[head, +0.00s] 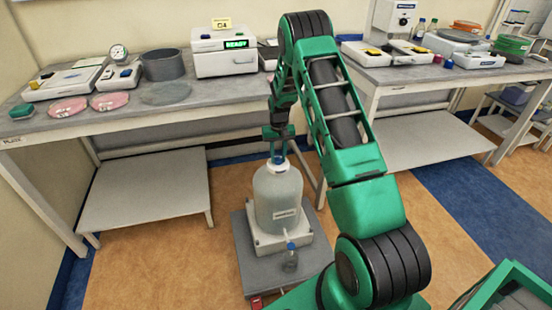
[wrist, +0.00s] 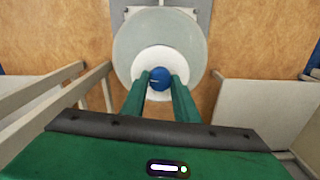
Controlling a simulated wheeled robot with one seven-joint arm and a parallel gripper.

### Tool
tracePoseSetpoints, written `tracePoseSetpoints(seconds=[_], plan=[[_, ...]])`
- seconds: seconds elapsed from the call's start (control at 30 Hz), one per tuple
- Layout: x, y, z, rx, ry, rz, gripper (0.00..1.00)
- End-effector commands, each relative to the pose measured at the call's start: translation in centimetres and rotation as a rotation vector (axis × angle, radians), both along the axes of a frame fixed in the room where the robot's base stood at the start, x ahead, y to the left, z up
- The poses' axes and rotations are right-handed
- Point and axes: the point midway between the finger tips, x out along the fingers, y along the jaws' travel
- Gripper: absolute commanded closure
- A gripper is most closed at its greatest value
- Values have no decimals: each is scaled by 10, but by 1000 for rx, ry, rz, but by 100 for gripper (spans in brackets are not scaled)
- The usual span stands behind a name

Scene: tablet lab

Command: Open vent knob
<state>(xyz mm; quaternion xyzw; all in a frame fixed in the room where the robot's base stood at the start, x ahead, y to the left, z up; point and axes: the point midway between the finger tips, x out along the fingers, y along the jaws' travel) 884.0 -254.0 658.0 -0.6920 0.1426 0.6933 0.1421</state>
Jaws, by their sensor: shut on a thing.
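The vent knob (wrist: 159,79) is a small blue round knob on the white cap (wrist: 150,60) of a large translucent carboy. My gripper (wrist: 160,84) points down from above, with its two green fingers on either side of the knob, shut on it. In the head view the carboy (head: 278,203) stands upright on a white base, and the gripper (head: 279,150) is at its top. The blue knob (head: 278,160) shows just below the fingers. Its exact turn angle cannot be told.
The white base rests on a grey platform (head: 252,275) on the floor. A bench (head: 120,122) with instruments is behind, another bench (head: 440,73) is at right. A green crate (head: 510,287) is at lower right.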

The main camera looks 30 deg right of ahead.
Motion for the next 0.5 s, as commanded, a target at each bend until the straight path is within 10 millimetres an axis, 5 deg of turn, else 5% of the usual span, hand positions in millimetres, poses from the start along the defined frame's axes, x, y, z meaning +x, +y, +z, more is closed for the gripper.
tracePoseSetpoints(seconds=[0.5], plan=[[7, 2, 4, -1, -16, 144, 95]])
